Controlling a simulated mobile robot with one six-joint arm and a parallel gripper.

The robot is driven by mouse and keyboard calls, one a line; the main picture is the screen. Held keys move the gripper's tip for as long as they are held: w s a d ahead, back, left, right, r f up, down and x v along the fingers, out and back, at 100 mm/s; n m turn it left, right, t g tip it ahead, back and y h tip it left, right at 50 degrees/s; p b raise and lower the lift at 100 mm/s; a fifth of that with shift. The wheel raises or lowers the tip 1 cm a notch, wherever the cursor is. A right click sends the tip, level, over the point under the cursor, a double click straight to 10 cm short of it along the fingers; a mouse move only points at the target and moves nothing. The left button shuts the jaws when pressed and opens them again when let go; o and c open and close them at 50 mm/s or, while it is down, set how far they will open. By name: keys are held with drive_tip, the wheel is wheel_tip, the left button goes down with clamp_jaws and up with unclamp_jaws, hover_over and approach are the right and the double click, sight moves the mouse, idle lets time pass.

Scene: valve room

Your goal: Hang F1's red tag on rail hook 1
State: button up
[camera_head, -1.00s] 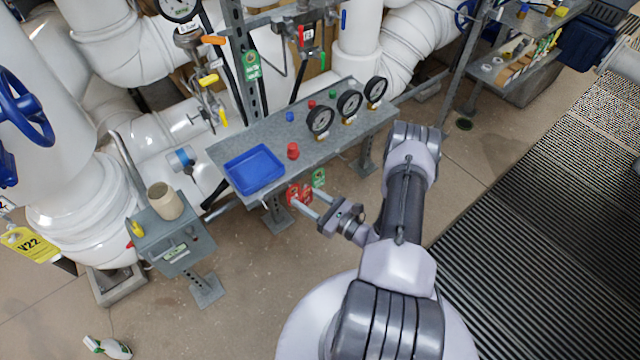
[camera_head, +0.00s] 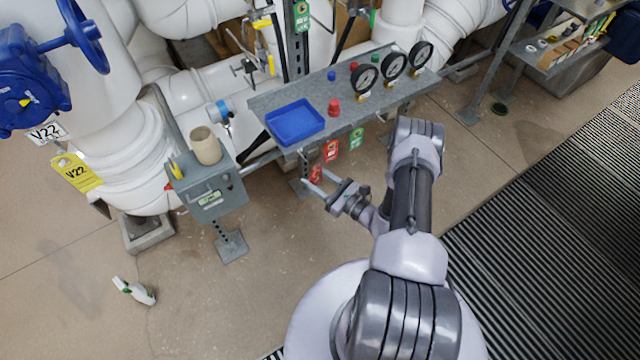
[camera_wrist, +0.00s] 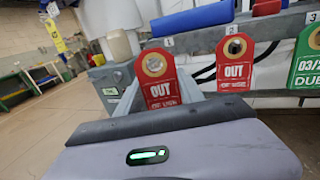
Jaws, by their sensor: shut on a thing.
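My gripper (camera_head: 317,181) is shut on a red tag (camera_head: 316,174), below the front edge of the grey bench. In the wrist view the red tag (camera_wrist: 161,88) stands upright between the two fingers, its printed "OUT" facing me and a brass-coloured ring around its hole. The rail's number label "1" (camera_wrist: 168,42) shows just above the tag. Hook 1 cannot be made out behind the tag, so I cannot tell whether the tag touches it. A second red "OUT" tag (camera_wrist: 236,62) hangs at label 2, and a green tag (camera_wrist: 307,58) at label 3.
The grey bench (camera_head: 375,105) carries a blue tray (camera_head: 295,122), a red knob (camera_head: 334,107) and three gauges. A grey box (camera_head: 212,196) with a beige cup (camera_head: 206,146) stands left of my gripper. A spray bottle (camera_head: 135,291) lies on otherwise clear floor.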

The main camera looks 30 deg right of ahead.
drive_tip(key=shift+w, duration=0.7)
drive_tip(key=shift+w+a+b, duration=0.1)
drive_tip(key=shift+w+b, duration=0.35)
drive_tip(key=shift+w, duration=0.15)
drive_tip(key=shift+w+b, duration=0.3)
drive_tip(key=shift+w, duration=0.1)
drive_tip(key=shift+w, duration=0.1)
idle(0.4)
drive_tip(key=shift+w+b, duration=0.6)
drive_tip(key=shift+w, duration=0.35)
drive_tip(key=shift+w+b, duration=0.3)
drive_tip(key=shift+w, duration=0.15)
